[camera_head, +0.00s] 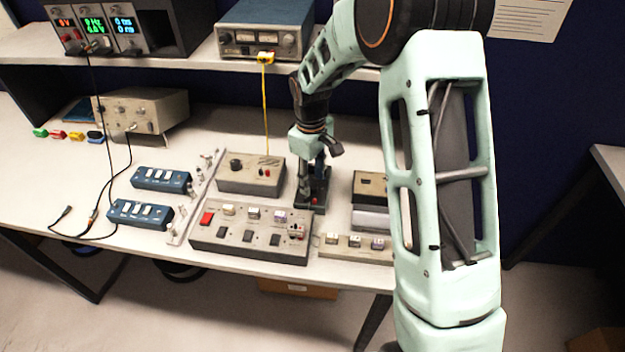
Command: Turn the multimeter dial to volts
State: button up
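My gripper (314,188) points down at the middle of the bench, right of a grey box with a dark knob (236,163). Its fingers are dark and small here, so I cannot tell whether they are open or shut. A dark, flat device (318,206) with a small red spot lies right under the fingertips. It may be the multimeter, but my gripper hides most of its face. I cannot see a dial or its setting, or whether the fingers touch it.
A panel with a red switch (206,218) stands in front, with a low switch strip (350,254) to its right. Blue switch boxes (162,180) lie left. A yellow cable (266,110) hangs from the shelf (190,52) behind. A dark-topped box (370,184) is close on the right.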

jog(key=shift+f, duration=0.8)
jog(key=shift+c, duration=0.5)
grip_shut()
jog(key=shift+m, duration=0.3)
jog(key=m+b, duration=0.2)
jog(key=m, duration=0.1)
jog(key=shift+w+f+b, duration=0.1)
jog(key=shift+b, duration=0.25)
jog(key=m+b, duration=0.1)
jog(key=m, duration=0.4)
jog(key=shift+b, duration=0.35)
